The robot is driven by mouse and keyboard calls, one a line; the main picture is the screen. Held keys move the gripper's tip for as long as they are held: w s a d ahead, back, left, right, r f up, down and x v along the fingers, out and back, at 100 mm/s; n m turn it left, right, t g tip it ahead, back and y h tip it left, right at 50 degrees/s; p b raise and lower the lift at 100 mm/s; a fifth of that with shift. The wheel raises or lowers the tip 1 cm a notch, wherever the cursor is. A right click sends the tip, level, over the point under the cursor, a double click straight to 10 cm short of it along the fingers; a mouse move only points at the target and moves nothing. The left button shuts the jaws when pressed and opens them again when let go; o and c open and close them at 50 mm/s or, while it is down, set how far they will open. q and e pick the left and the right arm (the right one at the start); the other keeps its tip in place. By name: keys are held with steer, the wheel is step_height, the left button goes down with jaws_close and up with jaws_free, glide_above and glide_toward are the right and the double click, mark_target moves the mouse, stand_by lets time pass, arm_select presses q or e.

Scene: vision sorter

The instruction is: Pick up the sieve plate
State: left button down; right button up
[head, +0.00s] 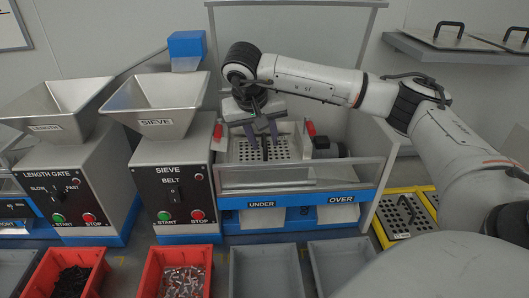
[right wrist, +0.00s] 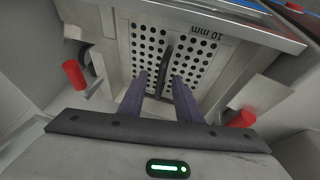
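The sieve plate (head: 284,151) is a grey perforated plate lying in the sieve machine's frame. In the right wrist view the sieve plate (right wrist: 198,60) carries an upside-down "10 mm" mark and a dark upright bar handle (right wrist: 167,62). My right gripper (head: 263,139) is over the plate with its fingers pointing down. In the right wrist view the right gripper (right wrist: 160,76) is open, one purple finger on each side of the handle, with gaps showing between fingers and handle. My left gripper is not in view.
Red clamp handles (head: 311,129) flank the plate seat. A clear front guard (head: 290,176) stands before it. Other perforated plates (head: 405,216) sit in a yellow rack at right. A shelf (head: 450,48) holds handled plates. Hoppers (head: 157,98) stand left; bins (head: 265,272) lie in front.

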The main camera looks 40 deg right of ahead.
steer(key=shift+x, duration=1.05)
jaws_close()
steer(key=shift+w+r, duration=0.1)
